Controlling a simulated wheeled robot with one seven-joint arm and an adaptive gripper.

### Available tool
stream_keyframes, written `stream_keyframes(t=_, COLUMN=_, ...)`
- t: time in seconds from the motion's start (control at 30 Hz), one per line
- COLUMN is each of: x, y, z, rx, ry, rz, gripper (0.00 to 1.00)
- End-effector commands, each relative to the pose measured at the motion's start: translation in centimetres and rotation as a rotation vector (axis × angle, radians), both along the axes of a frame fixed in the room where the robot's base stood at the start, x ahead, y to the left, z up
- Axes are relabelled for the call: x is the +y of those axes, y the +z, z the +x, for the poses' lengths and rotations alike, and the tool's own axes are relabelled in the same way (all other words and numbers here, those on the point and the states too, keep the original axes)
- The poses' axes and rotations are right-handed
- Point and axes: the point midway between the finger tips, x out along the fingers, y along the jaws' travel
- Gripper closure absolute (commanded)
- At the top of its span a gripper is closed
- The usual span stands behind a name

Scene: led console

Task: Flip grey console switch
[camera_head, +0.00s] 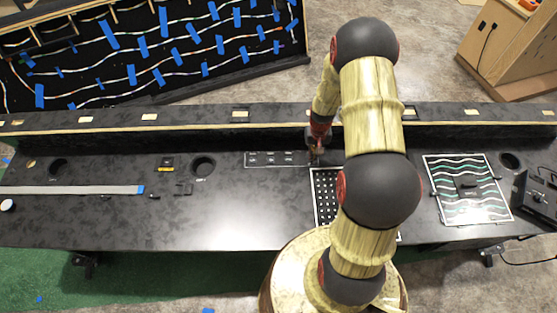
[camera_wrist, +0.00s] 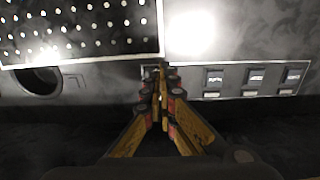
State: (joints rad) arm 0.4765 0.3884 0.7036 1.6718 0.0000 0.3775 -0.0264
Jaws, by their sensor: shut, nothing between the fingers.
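A flat grey switch panel (camera_head: 265,158) lies near the back of the black console table. In the wrist view the panel (camera_wrist: 226,90) shows three dark squares with labels, with a pale block beside each. I cannot tell which of these is the grey switch, or its position. My gripper (camera_head: 315,158) points down at the panel's right end in the head view. In the wrist view my gripper (camera_wrist: 160,72) is shut and empty, its tips over the panel's end beside the row of squares. The tips hide what is right under them. I cannot tell whether they touch it.
A black board with white dots (camera_head: 325,188) lies in front of my gripper, partly behind my arm. A raised ledge (camera_head: 100,132) runs along the table's back. Round holes (camera_head: 203,166) and a wavy-line board (camera_head: 447,200) are in the tabletop.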

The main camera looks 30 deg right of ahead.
Motion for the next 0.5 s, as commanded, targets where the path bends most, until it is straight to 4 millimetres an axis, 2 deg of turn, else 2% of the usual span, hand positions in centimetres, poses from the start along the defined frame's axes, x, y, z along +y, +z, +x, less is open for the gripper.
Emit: stream_keyframes(t=0.5, x=0.0, y=-1.5, z=0.0, rx=0.0, ry=0.0, rz=0.0, gripper=1.0)
